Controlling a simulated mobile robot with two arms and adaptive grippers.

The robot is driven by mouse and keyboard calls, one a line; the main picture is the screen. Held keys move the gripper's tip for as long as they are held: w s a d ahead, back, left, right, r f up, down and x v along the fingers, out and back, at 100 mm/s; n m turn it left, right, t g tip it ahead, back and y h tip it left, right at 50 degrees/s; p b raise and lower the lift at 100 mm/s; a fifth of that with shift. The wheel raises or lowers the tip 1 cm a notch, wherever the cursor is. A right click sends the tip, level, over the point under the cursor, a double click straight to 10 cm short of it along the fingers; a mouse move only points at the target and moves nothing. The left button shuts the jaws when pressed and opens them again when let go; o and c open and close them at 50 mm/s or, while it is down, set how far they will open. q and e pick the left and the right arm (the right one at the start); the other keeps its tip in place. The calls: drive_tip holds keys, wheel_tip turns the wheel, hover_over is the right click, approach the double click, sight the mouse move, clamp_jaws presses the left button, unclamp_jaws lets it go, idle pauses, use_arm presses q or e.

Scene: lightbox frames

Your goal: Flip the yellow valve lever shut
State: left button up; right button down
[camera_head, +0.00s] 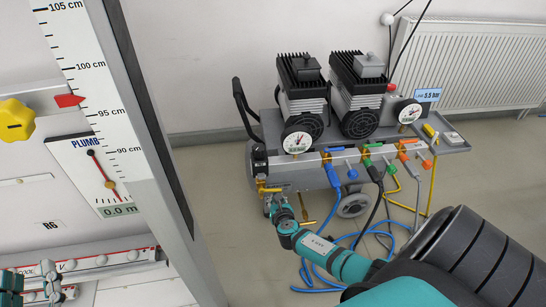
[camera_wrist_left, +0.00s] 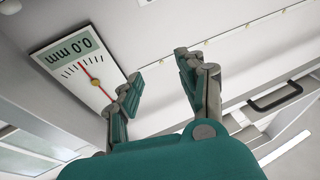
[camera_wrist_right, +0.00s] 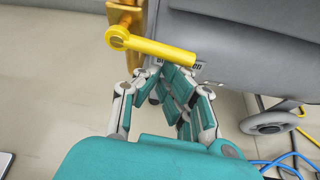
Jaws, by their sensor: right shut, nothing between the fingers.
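The yellow valve lever (camera_wrist_right: 155,47) is pivoted on a brass valve (camera_wrist_right: 125,14) beside the grey tank. In the right wrist view it sticks out rightward, roughly crosswise to the brass body. In the head view the lever (camera_head: 269,189) shows small at the tank's left end. My right gripper (camera_wrist_right: 162,80) is shut and empty, its fingertips close below the lever's middle; I cannot tell whether they touch. In the head view the right gripper (camera_head: 275,203) partly covers this area. My left gripper (camera_wrist_left: 158,70) is open and empty, away at the left, before a white panel.
The compressor cart has two motors (camera_head: 365,90), gauges and coloured valves (camera_head: 365,152). Blue hoses (camera_head: 310,275) lie on the floor near a wheel (camera_head: 353,204). A white upright scale (camera_head: 85,80) and a yellow knob (camera_head: 16,121) stand at left.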

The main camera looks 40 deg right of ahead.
use_arm(q)
wheel_tip(320, 180, down, 11)
drive_tip(key=s+a+g+y+p, duration=0.1)
drive_tip(key=a+g+y+p, duration=0.1)
drive_tip(key=g, duration=0.4)
drive_tip(key=shift+s+r+g, duration=0.2)
drive_tip(key=shift+s+g, duration=0.15)
drive_tip(key=shift+g, duration=0.05)
use_arm(e)
drive_tip(key=shift+d+r+n+g+h, duration=0.25)
drive_tip(key=shift+r+n+h, duration=0.2)
drive_tip(key=shift+n, duration=0.25)
